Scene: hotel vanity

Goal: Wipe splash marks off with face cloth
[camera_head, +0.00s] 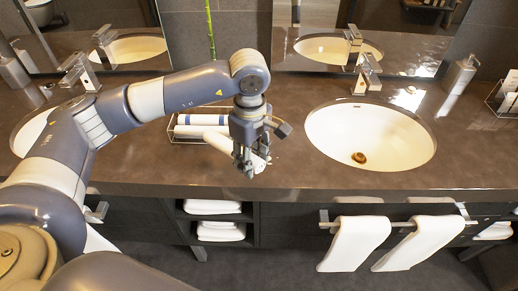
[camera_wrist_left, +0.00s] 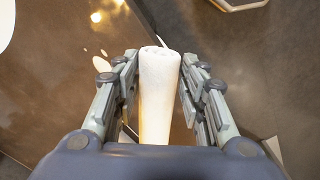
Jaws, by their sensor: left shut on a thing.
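My left gripper (camera_head: 247,168) is over the front of the counter, left of the right-hand basin. It is shut on a white rolled face cloth (camera_head: 218,140), which sticks out on both sides of the fingers. In the left wrist view the cloth (camera_wrist_left: 158,85) stands between the two fingers (camera_wrist_left: 158,95). Small pale splash marks (camera_wrist_left: 104,53) show on the brown counter beside the cloth in that view. Whether the cloth touches the counter is unclear. My right gripper is not in view.
The right-hand basin (camera_head: 330,130) has a tap (camera_head: 368,75) behind it. A wire tray (camera_head: 176,136) with rolled cloths stands behind the gripper. A soap dispenser (camera_head: 459,75) is at the back right. White towels (camera_head: 355,243) hang below the counter's front edge.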

